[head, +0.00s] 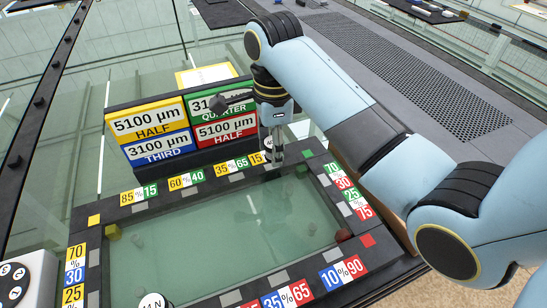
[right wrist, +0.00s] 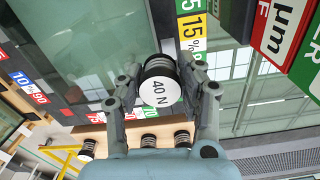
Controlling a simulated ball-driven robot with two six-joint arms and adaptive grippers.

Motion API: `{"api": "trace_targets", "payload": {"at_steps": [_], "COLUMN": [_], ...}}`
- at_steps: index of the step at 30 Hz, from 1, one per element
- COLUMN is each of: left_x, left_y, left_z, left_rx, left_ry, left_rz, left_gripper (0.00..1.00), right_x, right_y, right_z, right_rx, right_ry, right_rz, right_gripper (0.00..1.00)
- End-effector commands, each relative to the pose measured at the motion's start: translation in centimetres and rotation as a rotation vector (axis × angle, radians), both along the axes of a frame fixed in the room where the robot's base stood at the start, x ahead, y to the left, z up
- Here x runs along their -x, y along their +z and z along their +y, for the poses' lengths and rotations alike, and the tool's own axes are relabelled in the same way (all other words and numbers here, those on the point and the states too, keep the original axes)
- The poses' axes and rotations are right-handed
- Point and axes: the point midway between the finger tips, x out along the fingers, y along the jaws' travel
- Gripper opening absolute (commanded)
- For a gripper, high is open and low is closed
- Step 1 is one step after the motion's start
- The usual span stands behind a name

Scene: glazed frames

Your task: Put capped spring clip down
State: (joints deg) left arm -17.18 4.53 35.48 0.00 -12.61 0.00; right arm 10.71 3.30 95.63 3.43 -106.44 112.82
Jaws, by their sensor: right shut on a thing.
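The capped spring clip (right wrist: 160,88) is a short black ribbed cylinder with a white cap reading "40 N". In the right wrist view my right gripper (right wrist: 162,85) is shut on it, with one finger on each side and the cap facing the camera. In the head view my right gripper (head: 276,142) hangs at the far edge of the black frame (head: 170,203), by the "15" label, and the clip is hardly visible there. A second white cap marked "N" (head: 153,301) shows at the frame's near edge. My left gripper is not in view.
A sign block (head: 185,125) with coloured µm plates stands behind the frame. Three more black clips (right wrist: 149,140) stand on a wooden surface in the wrist view.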

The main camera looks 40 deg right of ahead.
Motion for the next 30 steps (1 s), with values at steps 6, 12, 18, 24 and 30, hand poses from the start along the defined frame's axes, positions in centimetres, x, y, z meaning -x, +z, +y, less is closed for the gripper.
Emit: {"api": "trace_targets", "payload": {"at_steps": [6,12,18,24,30], "left_x": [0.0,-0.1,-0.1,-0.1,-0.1], "left_y": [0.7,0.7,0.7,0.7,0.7], "left_z": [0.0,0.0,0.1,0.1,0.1], "left_rx": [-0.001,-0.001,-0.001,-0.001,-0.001], "left_ry": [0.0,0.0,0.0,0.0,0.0], "left_rz": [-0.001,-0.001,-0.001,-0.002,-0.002], "left_gripper": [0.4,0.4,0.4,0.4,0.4], "right_x": [0.1,0.1,0.1,0.2,0.4], "right_y": [-3.1,-3.8,-4.0,-4.8,-5.3], "right_z": [0.0,0.0,0.0,0.0,0.1], "right_rx": [-0.002,-0.001,-0.001,-0.002,-0.003], "right_ry": [0.0,0.0,-0.001,-0.001,-0.001], "right_rz": [0.004,0.001,0.003,0.006,0.01], "right_gripper": [0.05,0.05,0.05,0.0,0.0]}}
